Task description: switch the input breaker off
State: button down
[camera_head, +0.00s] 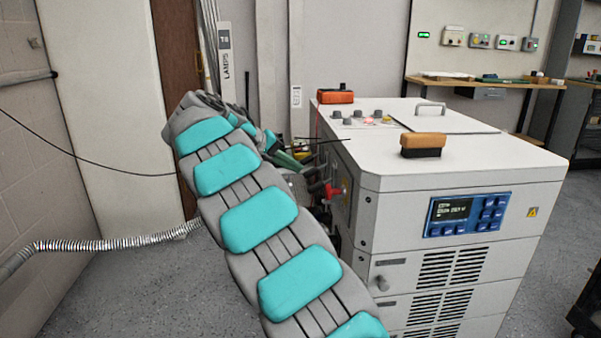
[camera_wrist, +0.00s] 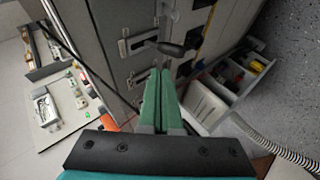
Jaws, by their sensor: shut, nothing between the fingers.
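The white cabinet (camera_head: 450,205) stands right of my arm, and its left side faces my gripper. In the wrist view its grey side panel (camera_wrist: 120,20) carries metal latch-like fittings (camera_wrist: 137,42) and a dark lever or handle (camera_wrist: 178,48). I cannot tell for sure which of these is the input breaker, or its position. My gripper (camera_wrist: 160,74) has its green fingers together and empty, pointing at the panel just below the dark handle; contact is unclear. In the head view my gripper (camera_head: 288,160) is partly hidden by my arm. A red handle-like part (camera_head: 334,190) shows on the cabinet's side.
On the cabinet top are an orange-red block (camera_head: 335,96), several dark knobs, a metal handle (camera_head: 430,107) and a brown-and-black brush-like block (camera_head: 423,144). A blue display panel (camera_head: 467,214) is on the front. A ribbed hose (camera_head: 120,243) crosses the left. A bench (camera_head: 480,84) stands behind.

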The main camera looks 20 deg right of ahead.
jog(key=v, duration=0.7)
jog(key=shift+r, duration=0.3)
jog(key=shift+s, duration=0.15)
jog(key=s+d+f+g+y, duration=0.15)
jog(key=s+f, duration=0.25)
jog(key=s, duration=0.7)
jog(key=s+d+f+g+y, duration=0.1)
jog(key=s+d+f+y, duration=0.2)
jog(key=s, duration=0.7)
jog(key=s+a+f+y, duration=0.2)
jog(key=s+a+f, duration=0.2)
jog(key=s, duration=0.5)
jog(key=s+a+f+n+g+y, duration=0.1)
jog(key=s+a+f+y, duration=0.1)
jog(key=s+a+f, duration=0.2)
jog(key=s+a+f+y, duration=0.2)
jog(key=s+a+f, duration=0.2)
jog(key=s+f, duration=0.5)
jog(key=s, duration=0.4)
jog(key=shift+s+n, duration=0.3)
jog(key=shift+s, duration=0.05)
